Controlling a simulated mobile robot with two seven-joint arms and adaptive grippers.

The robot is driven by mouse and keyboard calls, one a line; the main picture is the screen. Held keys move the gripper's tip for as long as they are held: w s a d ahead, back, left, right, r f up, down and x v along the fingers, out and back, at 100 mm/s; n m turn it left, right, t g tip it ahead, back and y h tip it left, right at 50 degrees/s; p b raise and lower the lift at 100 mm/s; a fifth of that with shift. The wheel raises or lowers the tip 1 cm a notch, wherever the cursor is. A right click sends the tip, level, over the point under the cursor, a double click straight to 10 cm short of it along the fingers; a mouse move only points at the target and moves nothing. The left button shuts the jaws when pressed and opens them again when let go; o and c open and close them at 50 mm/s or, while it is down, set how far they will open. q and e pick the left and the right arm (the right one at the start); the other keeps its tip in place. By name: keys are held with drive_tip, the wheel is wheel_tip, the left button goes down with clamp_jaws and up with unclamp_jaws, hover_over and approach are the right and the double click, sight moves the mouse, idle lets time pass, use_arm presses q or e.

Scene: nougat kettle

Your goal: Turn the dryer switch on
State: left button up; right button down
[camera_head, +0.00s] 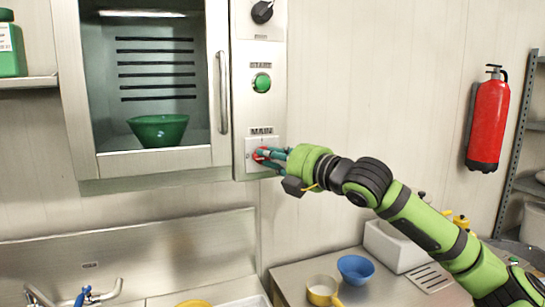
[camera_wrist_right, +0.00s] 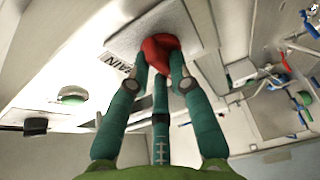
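The dryer is a steel cabinet (camera_head: 157,169) on the wall with a control panel at its right side. The MAIN switch is a red knob (camera_head: 258,155) on a pale plate low on that panel; it also shows in the wrist view (camera_wrist_right: 161,47). My right gripper (camera_head: 266,157) reaches it from the right. In the wrist view its teal fingers (camera_wrist_right: 160,72) close in around the knob, with tips against its sides. The knob's exact angle is hard to read behind the fingers. My left gripper is not in view.
Above MAIN are a green START button (camera_head: 261,82) and a black knob (camera_head: 262,12). A green bowl (camera_head: 158,130) stands inside the dryer, beside the door handle (camera_head: 223,92). Below are a sink and a counter with a blue bowl (camera_head: 356,269). A fire extinguisher (camera_head: 488,122) hangs at right.

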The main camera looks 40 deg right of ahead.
drive_tip(key=m+b, duration=0.1)
drive_tip(key=b, duration=0.1)
drive_tip(key=f+m+t+b, duration=0.1)
drive_tip(key=m+b, duration=0.1)
drive_tip(key=shift+m, duration=0.3)
drive_tip(key=m+t+h+b, duration=0.1)
drive_tip(key=m+b, duration=0.1)
drive_tip(key=m, duration=0.1)
drive_tip(key=m+t+h+b, duration=0.1)
drive_tip(key=m+b, duration=0.2)
drive_tip(key=m, duration=0.1)
drive_tip(key=shift+m+t, duration=0.3)
drive_tip(key=m+h+b, duration=0.1)
drive_tip(key=m, duration=0.2)
drive_tip(key=m+h+b, duration=0.1)
drive_tip(key=m+h, duration=0.1)
drive_tip(key=m, duration=0.1)
drive_tip(key=shift+a+f+t, duration=0.1)
drive_tip(key=shift+f+t, duration=0.05)
drive_tip(key=shift+t, duration=0.25)
drive_tip(key=shift+m+h+b, duration=0.45)
drive_tip(key=shift+m+h, duration=0.95)
drive_tip(key=shift+m, duration=1.4)
drive_tip(key=c, duration=1.3)
unclamp_jaws()
drive_tip(key=shift+o, duration=0.9)
drive_tip(key=shift+w, duration=0.1)
